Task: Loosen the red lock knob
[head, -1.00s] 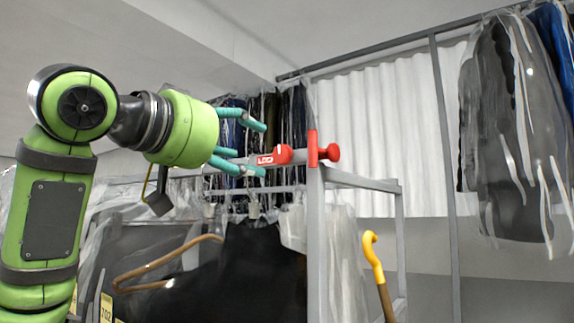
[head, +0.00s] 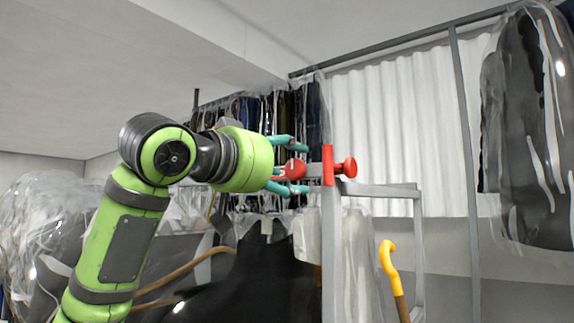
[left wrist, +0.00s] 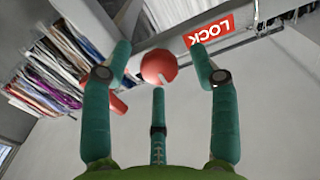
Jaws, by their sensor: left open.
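The red lock knob (head: 292,169) sits on the grey rail, to the left of the upright post. In the left wrist view the knob (left wrist: 158,67) is round and lies between my fingers, beside a red LOCK label (left wrist: 208,30). My left gripper (head: 303,167) is open. Its teal fingers reach around the knob from the left, above and below it; it also shows in the left wrist view (left wrist: 160,58). I cannot tell whether any finger touches the knob. The fingers partly hide the knob and rail in the head view. My right gripper is not in view.
A red collar (head: 328,165) with a second red knob (head: 346,168) is on the post (head: 331,240). A yellow-handled cane (head: 388,260) stands to the right. Bagged garments (head: 530,120) hang at the right and a dark garment (head: 260,270) hangs below my gripper.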

